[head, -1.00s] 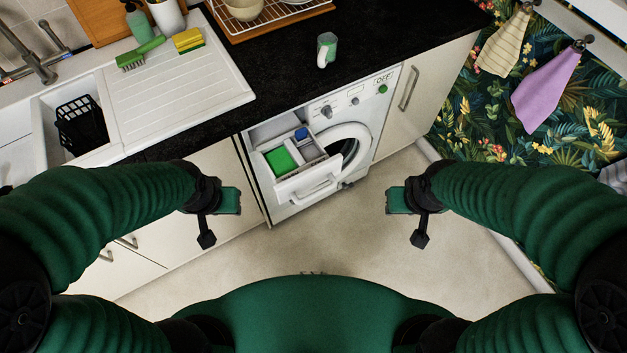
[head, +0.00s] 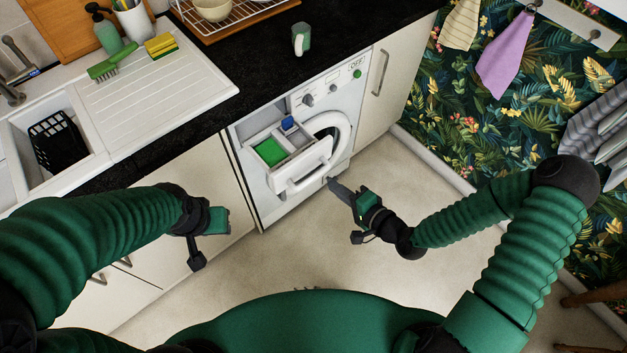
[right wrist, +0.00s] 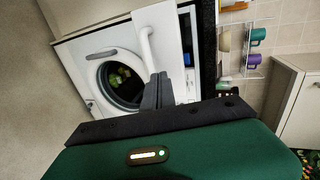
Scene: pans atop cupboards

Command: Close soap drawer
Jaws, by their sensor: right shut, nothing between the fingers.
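The soap drawer (head: 297,166) is pulled out from the upper left of the white washing machine (head: 323,92). It holds a green block and a small blue piece, and has a white handle on its front. The drawer front (right wrist: 158,38) also shows in the right wrist view. My right gripper (head: 332,183) is shut and empty, just in front of and to the right of the drawer handle. In the right wrist view its fingers (right wrist: 157,92) point toward the drawer front; I cannot tell if they touch. My left gripper (head: 218,220) hangs left of the machine; its finger state is unclear.
The round machine door (head: 335,125) is beside the drawer. The sink (head: 20,130) is at the left. The floor (head: 300,260) before the machine is clear.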

